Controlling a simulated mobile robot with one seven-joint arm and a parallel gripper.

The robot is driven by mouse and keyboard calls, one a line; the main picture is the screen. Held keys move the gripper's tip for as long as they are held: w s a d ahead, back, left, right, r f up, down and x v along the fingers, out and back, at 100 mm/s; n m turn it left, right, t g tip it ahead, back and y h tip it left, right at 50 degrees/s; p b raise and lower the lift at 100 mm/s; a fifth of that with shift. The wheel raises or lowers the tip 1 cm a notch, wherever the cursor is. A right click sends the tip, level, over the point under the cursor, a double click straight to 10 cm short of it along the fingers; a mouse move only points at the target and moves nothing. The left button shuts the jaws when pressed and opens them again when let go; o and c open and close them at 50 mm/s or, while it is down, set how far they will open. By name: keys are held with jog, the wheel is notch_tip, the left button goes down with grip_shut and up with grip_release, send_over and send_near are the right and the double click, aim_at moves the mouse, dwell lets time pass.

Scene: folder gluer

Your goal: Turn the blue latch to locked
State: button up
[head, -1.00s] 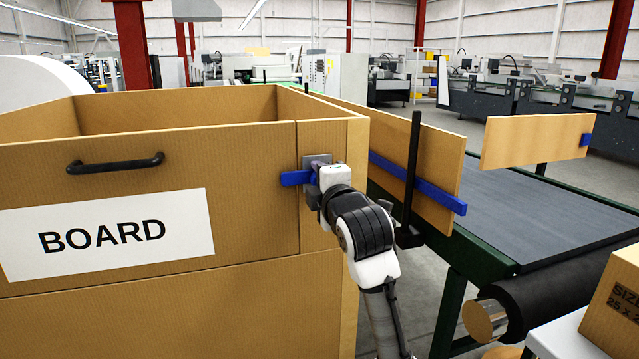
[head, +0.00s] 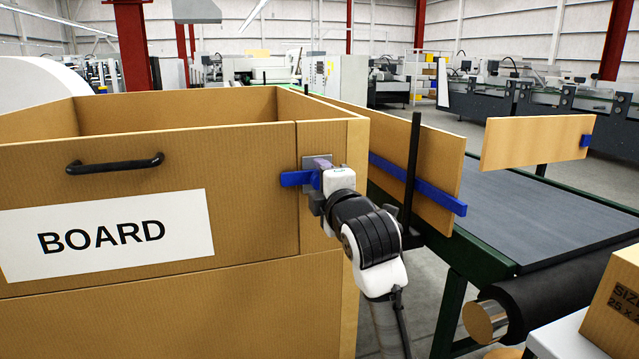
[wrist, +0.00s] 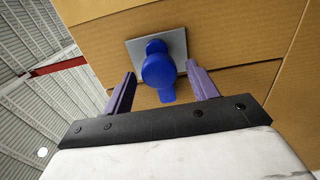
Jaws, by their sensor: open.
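The blue latch (head: 297,179) sits on a grey plate (head: 316,162) at the upper right corner of the cardboard-coloured BOARD bin. Its bar points left, level, in the head view; part of it is hidden behind my gripper. In the wrist view, the latch (wrist: 158,70) shows a round knob with its bar running down the picture, against the plate (wrist: 178,44). My gripper (wrist: 161,70) is open, with one purple finger on each side of the knob and gaps between. In the head view, my gripper (head: 322,166) is in front of the plate.
The bin (head: 240,235) has a black handle (head: 115,163) and a BOARD label. To the right stand a black post (head: 411,175), a blue rail (head: 425,190) and a dark conveyor belt (head: 540,225). A carton (head: 615,305) is at lower right.

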jog(key=b+v, duration=0.1)
jog(key=v, duration=1.1)
